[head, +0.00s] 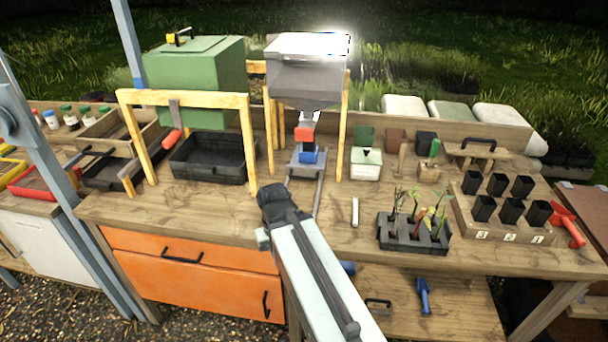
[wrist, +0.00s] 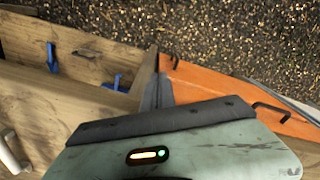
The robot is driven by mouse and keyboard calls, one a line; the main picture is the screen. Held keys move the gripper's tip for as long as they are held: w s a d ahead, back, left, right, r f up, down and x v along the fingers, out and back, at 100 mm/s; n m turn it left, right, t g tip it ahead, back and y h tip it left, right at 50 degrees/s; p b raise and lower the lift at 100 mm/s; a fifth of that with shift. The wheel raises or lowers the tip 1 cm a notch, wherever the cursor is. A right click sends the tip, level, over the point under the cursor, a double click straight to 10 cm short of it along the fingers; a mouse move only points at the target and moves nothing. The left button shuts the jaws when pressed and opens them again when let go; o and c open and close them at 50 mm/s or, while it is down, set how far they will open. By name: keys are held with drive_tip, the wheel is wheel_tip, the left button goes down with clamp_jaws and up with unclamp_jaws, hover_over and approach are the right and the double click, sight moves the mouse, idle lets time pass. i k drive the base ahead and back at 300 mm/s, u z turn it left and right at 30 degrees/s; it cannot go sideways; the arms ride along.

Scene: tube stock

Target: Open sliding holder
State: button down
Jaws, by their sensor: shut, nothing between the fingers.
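A small carriage (head: 307,156) on metal rails (head: 318,192) stands under the grey hopper (head: 308,70) in the head view; it looks like the sliding holder, though I cannot be sure. My gripper (head: 282,200) is shut and empty, at the bench's front edge, apart from the carriage and nearer to the camera. The fingertips are dark and small in the head view. In the wrist view the carriage is out of sight.
An orange cabinet (head: 190,268) with black handles is below the bench; it also shows in the wrist view (wrist: 205,85). A white stick (head: 355,211), a seedling tray (head: 413,232) and a rack of black pots (head: 500,222) lie to the right. A yellow frame (head: 185,98) stands left.

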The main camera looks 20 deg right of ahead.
sight(307, 162)
drive_tip(key=k, duration=1.75)
drive_tip(key=z, duration=0.35)
drive_tip(key=i, duration=1.45)
drive_tip(key=u, duration=0.6)
drive_tip(key=i, duration=0.75)
drive_tip(key=u, duration=0.6)
drive_tip(key=k, duration=0.7)
drive_tip(key=u, duration=0.2)
drive_tip(key=i, duration=0.7)
drive_tip(key=z, duration=0.1)
